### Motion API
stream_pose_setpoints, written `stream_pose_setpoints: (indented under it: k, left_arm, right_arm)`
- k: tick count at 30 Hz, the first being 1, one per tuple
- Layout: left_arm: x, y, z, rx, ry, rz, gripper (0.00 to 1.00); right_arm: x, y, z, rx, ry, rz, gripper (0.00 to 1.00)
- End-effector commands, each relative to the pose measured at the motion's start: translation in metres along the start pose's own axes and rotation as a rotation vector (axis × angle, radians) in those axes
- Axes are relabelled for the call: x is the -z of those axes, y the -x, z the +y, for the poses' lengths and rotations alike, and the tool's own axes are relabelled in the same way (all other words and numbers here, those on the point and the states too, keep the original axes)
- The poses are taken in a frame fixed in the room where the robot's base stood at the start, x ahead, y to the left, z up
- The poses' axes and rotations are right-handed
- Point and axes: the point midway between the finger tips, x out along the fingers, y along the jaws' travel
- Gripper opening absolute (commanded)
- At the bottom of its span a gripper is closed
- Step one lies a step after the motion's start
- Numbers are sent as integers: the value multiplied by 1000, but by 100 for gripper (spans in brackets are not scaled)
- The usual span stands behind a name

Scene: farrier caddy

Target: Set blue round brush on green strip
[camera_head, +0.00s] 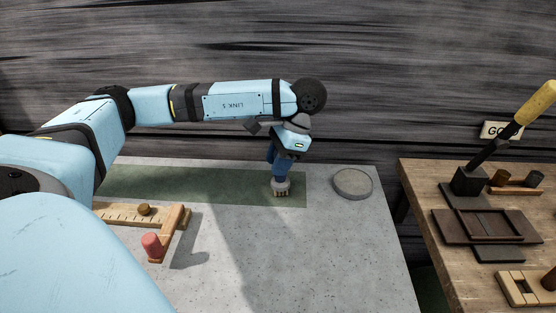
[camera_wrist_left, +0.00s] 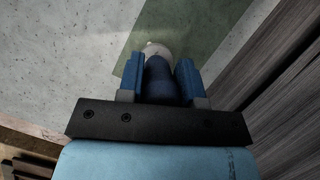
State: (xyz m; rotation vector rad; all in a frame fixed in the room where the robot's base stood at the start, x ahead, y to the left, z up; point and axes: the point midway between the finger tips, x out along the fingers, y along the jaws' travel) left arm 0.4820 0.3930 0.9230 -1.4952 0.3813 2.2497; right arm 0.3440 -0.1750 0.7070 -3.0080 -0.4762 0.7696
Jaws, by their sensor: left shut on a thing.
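The blue round brush (camera_head: 281,183) hangs upright below my left gripper (camera_head: 277,155), over the right end of the green strip (camera_head: 230,191). Its pale lower end and bristles point down at the strip; I cannot tell whether they touch it. My left gripper is shut on the brush's blue handle. In the left wrist view, the brush (camera_wrist_left: 160,78) sits between the two blue fingers (camera_wrist_left: 160,82), with the green strip (camera_wrist_left: 205,35) beyond it. The right gripper is not in view.
A round grey dish (camera_head: 352,183) stands right of the strip on the grey table (camera_head: 300,260). A wooden rule (camera_head: 120,215) and a red-ended wooden tool (camera_head: 165,235) lie front left. A wooden bench (camera_head: 425,185) with several tools stands right, across a gap.

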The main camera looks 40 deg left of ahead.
Motion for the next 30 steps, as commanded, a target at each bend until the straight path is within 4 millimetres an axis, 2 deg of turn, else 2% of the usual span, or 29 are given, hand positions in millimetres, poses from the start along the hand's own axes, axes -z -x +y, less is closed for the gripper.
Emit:
stream_pose_setpoints:
  k: [9, 10, 13, 28, 30]
  left_arm:
    - [2, -5, 0, 0, 0, 0, 0]
    - [2, -4, 0, 0, 0, 1, 40]
    - [2, -4, 0, 0, 0, 0, 63]
    - [2, -4, 0, 0, 0, 0, 63]
    - [2, -1, 0, 0, 0, 1, 63]
  right_arm:
    - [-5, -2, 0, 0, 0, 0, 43]
    - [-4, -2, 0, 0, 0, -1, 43]
    - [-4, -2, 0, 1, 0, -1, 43]
    - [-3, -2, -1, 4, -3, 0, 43]
    - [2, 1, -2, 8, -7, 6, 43]
